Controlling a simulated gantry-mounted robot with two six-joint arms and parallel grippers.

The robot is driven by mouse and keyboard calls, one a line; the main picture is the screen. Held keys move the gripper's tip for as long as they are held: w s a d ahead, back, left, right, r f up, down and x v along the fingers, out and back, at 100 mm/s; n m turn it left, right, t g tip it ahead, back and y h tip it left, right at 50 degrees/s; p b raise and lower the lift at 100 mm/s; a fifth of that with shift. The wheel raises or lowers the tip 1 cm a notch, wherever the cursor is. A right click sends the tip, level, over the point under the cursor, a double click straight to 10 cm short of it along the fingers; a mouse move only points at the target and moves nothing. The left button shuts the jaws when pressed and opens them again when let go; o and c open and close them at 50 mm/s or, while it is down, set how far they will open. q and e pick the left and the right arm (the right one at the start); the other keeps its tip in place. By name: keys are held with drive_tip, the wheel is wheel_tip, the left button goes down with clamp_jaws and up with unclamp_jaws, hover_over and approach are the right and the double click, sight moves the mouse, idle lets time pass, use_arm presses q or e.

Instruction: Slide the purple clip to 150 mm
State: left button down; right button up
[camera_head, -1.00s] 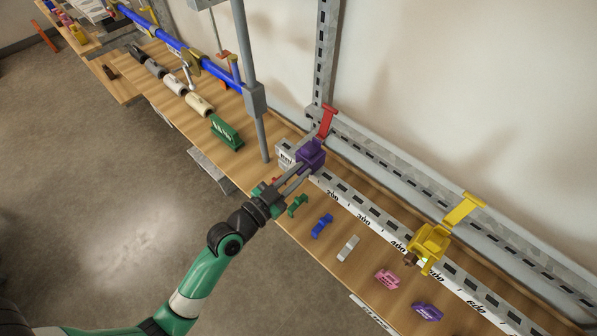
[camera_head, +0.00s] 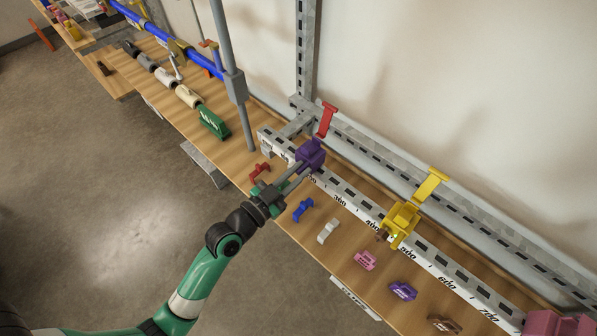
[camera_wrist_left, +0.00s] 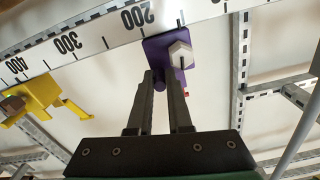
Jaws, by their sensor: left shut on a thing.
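The purple clip (camera_head: 310,154) sits on the grey rail with a printed scale (camera_head: 345,191), near the rail's left end. In the left wrist view the purple clip (camera_wrist_left: 154,50) is beside the 200 label, on the side away from 300, and covers part of the scale. A pale hexagonal knob shows on it. My left gripper (camera_head: 297,170) reaches it from the front and is shut on its lower part; its fingers (camera_wrist_left: 164,84) also show in the left wrist view. My right gripper is not in view.
A yellow clip (camera_head: 402,219) is farther right on the rail, near 500. A pink block (camera_head: 550,325) is at the lower right. Small coloured pieces, including a blue one (camera_head: 303,209), lie on the wooden shelf before the rail. A grey post (camera_head: 233,85) stands left.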

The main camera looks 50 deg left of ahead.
use_arm(q)
drive_tip(key=shift+a, duration=0.3)
drive_tip(key=c, duration=0.8)
unclamp_jaws()
drive_tip(key=shift+c, duration=0.2)
drive_tip(key=shift+s, duration=0.1)
drive_tip(key=s+d+b, duration=0.1)
drive_tip(key=s+b, duration=0.1)
drive_tip(key=s, duration=0.9)
drive_tip(key=shift+s, duration=0.25)
